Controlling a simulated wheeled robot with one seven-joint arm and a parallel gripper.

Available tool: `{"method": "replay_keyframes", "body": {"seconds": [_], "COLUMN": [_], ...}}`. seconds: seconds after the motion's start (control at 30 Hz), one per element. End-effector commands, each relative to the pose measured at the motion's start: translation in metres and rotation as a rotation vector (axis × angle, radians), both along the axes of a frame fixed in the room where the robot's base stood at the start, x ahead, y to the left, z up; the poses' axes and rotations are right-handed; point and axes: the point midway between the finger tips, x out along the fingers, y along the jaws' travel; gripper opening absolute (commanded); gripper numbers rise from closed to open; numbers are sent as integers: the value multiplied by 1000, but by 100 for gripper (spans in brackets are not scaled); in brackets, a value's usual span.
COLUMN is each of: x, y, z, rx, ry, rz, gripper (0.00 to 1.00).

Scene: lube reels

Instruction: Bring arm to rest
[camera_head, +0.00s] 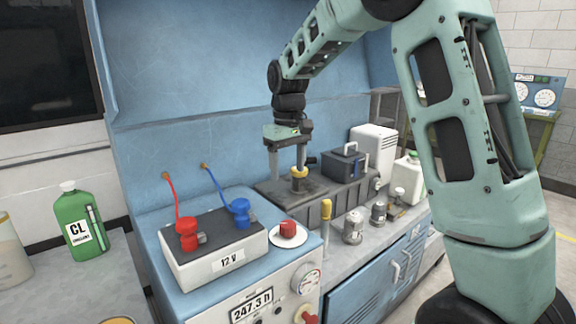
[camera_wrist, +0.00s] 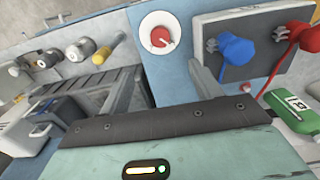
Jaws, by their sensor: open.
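My gripper (camera_head: 287,165) hangs from my arm, pointing down, above the dark tray-like box on the blue bench. Its two fingers are apart with nothing seen between them. A yellow ring-like part (camera_head: 299,172) shows just by the right finger; I cannot tell whether they touch. In the wrist view the gripper's fingers (camera_wrist: 172,80) show apart and empty. My arm is bent, reaching out over the bench from the right.
A 12 V battery (camera_head: 212,255) with red and blue clamps stands front left. A black box (camera_head: 343,166), a white canister (camera_head: 408,180) and metal fittings (camera_head: 353,232) stand to the right. A green jug (camera_head: 78,222) is far left.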

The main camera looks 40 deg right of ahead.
Motion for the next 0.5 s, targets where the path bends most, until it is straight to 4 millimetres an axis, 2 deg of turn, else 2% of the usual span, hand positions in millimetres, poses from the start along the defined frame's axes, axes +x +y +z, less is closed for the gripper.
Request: {"method": "replay_keyframes", "body": {"seconds": [0.4, 0.5], "x": [0, -2], "y": [0, 8], "z": [0, -1], "rx": [0, 4], "ry": [0, -1], "rz": [0, 11], "gripper": [64, 64]}}
